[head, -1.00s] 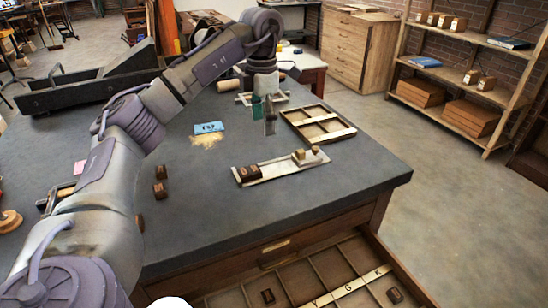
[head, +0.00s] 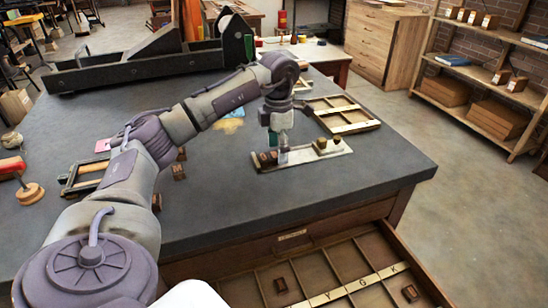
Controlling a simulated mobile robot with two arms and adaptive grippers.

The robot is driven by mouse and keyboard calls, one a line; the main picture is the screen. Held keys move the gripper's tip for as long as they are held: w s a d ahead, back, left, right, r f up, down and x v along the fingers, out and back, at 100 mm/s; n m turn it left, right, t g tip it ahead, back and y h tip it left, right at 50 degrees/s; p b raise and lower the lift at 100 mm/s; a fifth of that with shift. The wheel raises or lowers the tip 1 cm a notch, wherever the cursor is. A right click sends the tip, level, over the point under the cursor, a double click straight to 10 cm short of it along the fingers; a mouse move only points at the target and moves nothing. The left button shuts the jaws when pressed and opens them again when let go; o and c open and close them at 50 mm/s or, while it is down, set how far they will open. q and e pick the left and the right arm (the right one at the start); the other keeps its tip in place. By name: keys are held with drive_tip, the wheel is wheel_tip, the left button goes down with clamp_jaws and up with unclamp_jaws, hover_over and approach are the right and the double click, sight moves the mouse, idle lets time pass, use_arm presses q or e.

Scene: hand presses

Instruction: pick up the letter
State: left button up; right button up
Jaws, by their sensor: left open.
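My left gripper (head: 278,149) is open, pointing down just above the pale composing stick (head: 303,155) on the dark table. A dark brown letter block (head: 264,158) sits at the stick's left end, beside the fingers; I cannot tell whether they touch it. Two others, one on the left (head: 281,284) and one on the right (head: 410,292), lie in the open drawer. My right gripper is not in view.
The open type drawer (head: 330,265) juts out below the table's front edge. A wooden tray (head: 342,126) lies behind the stick. A long black press bed (head: 140,66) stands at the back left. A red-handled tool (head: 20,176) is at far left. The tabletop right of the stick is clear.

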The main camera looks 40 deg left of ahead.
use_arm(q)
drive_tip(key=shift+f, duration=0.4)
drive_tip(key=shift+d, duration=0.1)
drive_tip(key=shift+c, duration=0.2)
drive_tip(key=c, duration=0.9)
